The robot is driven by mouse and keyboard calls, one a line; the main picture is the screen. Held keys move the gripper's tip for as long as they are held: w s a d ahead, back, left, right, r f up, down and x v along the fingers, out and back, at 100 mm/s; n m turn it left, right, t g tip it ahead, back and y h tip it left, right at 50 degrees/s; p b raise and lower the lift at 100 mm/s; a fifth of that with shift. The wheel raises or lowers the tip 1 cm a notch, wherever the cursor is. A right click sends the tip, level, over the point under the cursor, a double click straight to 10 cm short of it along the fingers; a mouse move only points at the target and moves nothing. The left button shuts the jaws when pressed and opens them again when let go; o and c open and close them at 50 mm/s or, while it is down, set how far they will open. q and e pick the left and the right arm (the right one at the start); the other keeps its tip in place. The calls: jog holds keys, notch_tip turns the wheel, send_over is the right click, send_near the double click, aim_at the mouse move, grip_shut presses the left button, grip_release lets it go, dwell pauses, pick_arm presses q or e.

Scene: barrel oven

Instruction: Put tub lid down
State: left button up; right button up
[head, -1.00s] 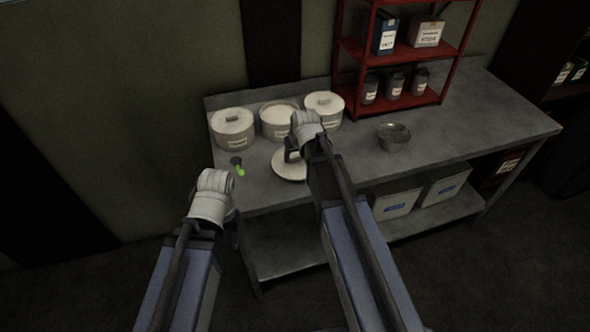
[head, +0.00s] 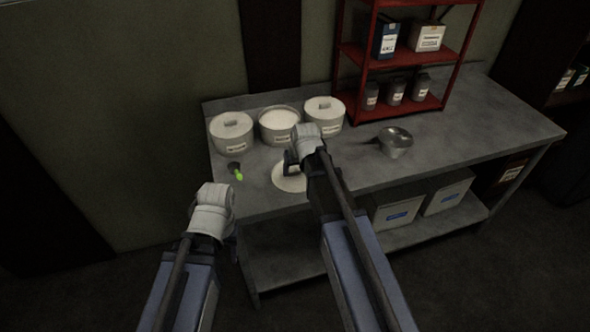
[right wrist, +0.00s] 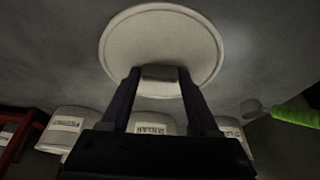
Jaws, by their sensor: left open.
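The round white tub lid (head: 283,183) is at the front left of the grey table, partly hidden by my right gripper (head: 291,163). In the right wrist view the lid (right wrist: 160,30) shows its top, and the right gripper (right wrist: 159,78) has its fingers on both sides of the lid's handle, closed on it. The lid looks level and at or very near the tabletop; I cannot tell if it touches. The open tub (head: 279,127), filled with white stuff, stands behind it. My left gripper (head: 234,240) is open, off the table's front left corner, its fingers mostly hidden.
Lidded tubs stand left (head: 231,133) and right (head: 324,112) of the open one. A green-handled tool (head: 238,175) lies left of the lid. The table's right part is clear.

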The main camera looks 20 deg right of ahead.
jog(key=o, duration=0.3)
jog(key=shift+r, duration=0.15)
jog(key=p+v, duration=1.2)
jog(key=s+a+n+g, duration=0.1)
jog(key=s+a+g, duration=0.1)
jog(key=s+a, duration=0.4)
jog(key=s+a+f+n+g+h, duration=0.1)
jog(key=s+a+n+g, duration=0.1)
jog(key=s+a, duration=0.5)
jog(key=s+g, duration=0.1)
jog(key=s, duration=0.5)
jog(key=shift+a+f+h+b, duration=0.2)
jog(key=shift+a+h+b, duration=0.05)
jog(key=shift+h+b, duration=0.05)
jog(key=shift+w, duration=0.1)
